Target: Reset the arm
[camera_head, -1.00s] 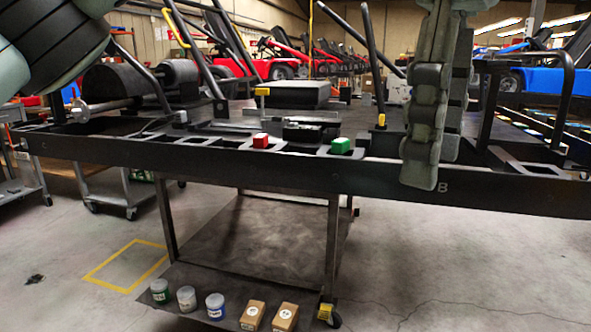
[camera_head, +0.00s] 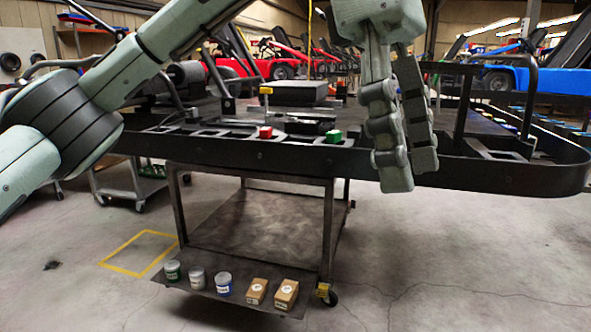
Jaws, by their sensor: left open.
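My left arm (camera_head: 130,70) comes in from the left with a dark, thick joint and rises out of the top of the picture. My left gripper (camera_head: 409,168) hangs down from the top, right of centre. Its two jointed grey-green fingers point downward, apart and with nothing visible between them. My right gripper is not in view.
Open concrete floor lies at the front, with a yellow-taped square (camera_head: 140,253). Red and blue karts stand behind.

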